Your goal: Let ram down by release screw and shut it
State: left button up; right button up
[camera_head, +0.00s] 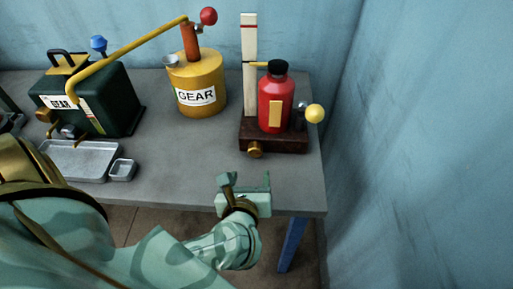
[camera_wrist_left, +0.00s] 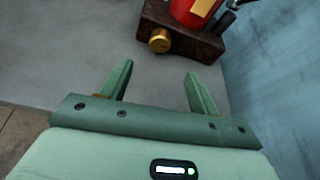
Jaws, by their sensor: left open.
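The jack is a red bottle-shaped body (camera_head: 274,104) with a black top (camera_head: 277,67), upright on a dark brown base (camera_head: 290,141). A brass release screw knob (camera_head: 254,149) sticks out of the base's front; it also shows in the left wrist view (camera_wrist_left: 160,40). A white post (camera_head: 249,40) with red bands stands behind, with a yellow pointer (camera_head: 257,64) between it and the black top. My left gripper (camera_head: 246,179) is open and empty at the table's front edge. It is apart from the knob, which lies beyond its fingertips (camera_wrist_left: 159,70). My right gripper is not in view.
A yellow-ended lever (camera_head: 314,114) sits at the jack's right, near the blue wall. A yellow GEAR can (camera_head: 195,85) with a long pump handle (camera_head: 125,52), a dark green case (camera_head: 110,98) and metal trays (camera_head: 80,160) stand leftward. Grey tabletop (camera_head: 190,150) before the jack is clear.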

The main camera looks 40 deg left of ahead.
aim_at(255, 153)
pick_arm(q)
jog(key=b+x, duration=0.2)
jog(key=x, duration=1)
jog(key=shift+b, duration=0.3)
jog(key=shift+s, duration=0.1)
jog(key=shift+c, duration=0.3)
